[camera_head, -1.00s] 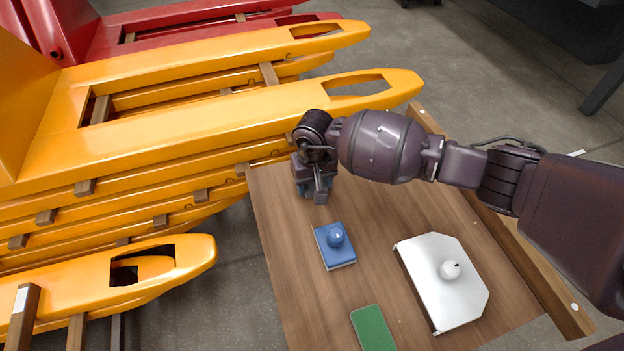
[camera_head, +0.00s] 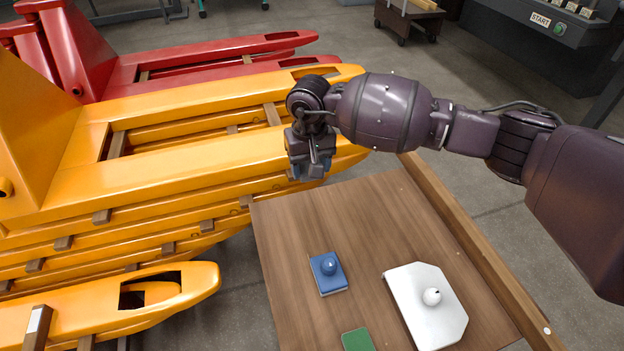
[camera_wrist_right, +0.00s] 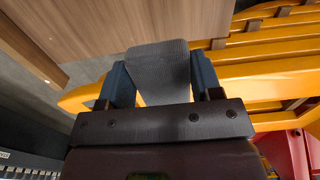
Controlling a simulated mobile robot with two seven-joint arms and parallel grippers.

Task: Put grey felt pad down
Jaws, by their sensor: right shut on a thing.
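The grey felt pad (camera_wrist_right: 160,70) is a thin, dark grey woven-looking piece in the right wrist view. My right gripper (camera_wrist_right: 163,82) is shut on it, with a blue finger on each side. In the head view my right gripper (camera_head: 310,168) hangs by the far left part of the wooden table top (camera_head: 385,225); I cannot make out the pad there. The gripper overlaps the yellow forks behind the table's far edge, and its height above the top is hard to tell. My left gripper is not in view.
On the table stand a blue block with a knob (camera_head: 328,273), a white plate with a knob (camera_head: 425,308) and a green pad (camera_head: 357,340) at the bottom edge. Yellow forks (camera_head: 200,150) lie beyond the far left edge. The table's far part is bare.

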